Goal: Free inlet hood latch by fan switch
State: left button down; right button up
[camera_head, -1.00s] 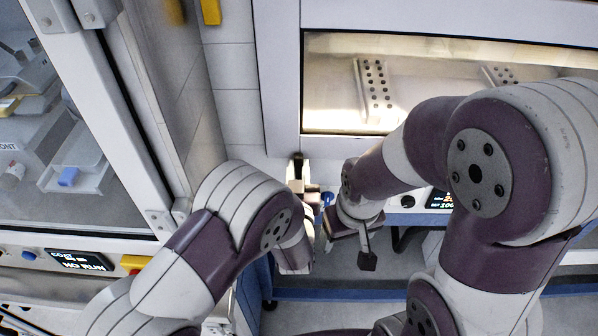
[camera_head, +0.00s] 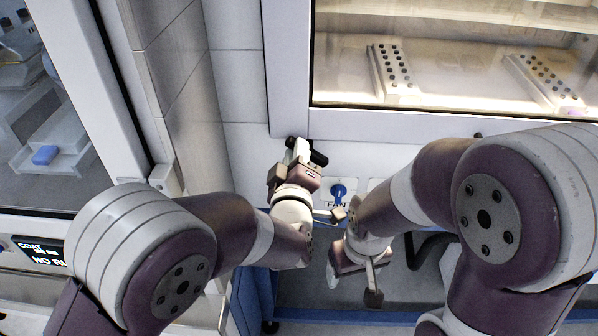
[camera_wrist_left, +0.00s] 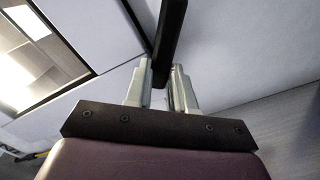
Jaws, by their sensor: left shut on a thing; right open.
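The black inlet hood latch (camera_head: 319,159) sits on the white frame below the hood window's left corner. My left gripper (camera_head: 300,152) is at the latch, partly covering it. The left wrist view shows its two pale fingers (camera_wrist_left: 161,88) shut on the black latch bar (camera_wrist_left: 170,32). The latch's full angle is partly hidden by the fingers. The blue fan switch (camera_head: 339,190), with a FAN label below, is on the panel just right of and below the latch. My right gripper (camera_head: 353,286) is open and empty, below the switch and pointing down.
A glazed cabinet (camera_head: 50,190) with a display (camera_head: 42,252) stands at left. A tiled wall (camera_head: 236,95) fills the gap between. A blue-edged base and floor lie below.

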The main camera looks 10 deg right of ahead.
pick_arm(q)
jog(key=shift+a+f+n+b, duration=0.1)
jog(key=shift+f+n+b, duration=0.15)
jog(key=shift+n+b, duration=1.4)
jog(key=shift+a+f+n+b, duration=0.2)
jog(key=shift+n+b, duration=0.7)
jog(key=shift+b, duration=1.55)
jog(key=shift+d+f+n+b, duration=0.1)
jog(key=shift+f+n+b, duration=0.2)
jog(key=shift+n+b, duration=1.35)
jog(key=shift+m+b, duration=0.4)
jog(key=c, duration=1)
grip_release()
jog(key=shift+w, duration=0.1)
jog(key=shift+o, duration=0.2)
jog(key=v, duration=1.2)
jog(key=shift+s+b, duration=0.35)
jog(key=shift+a, duration=0.15)
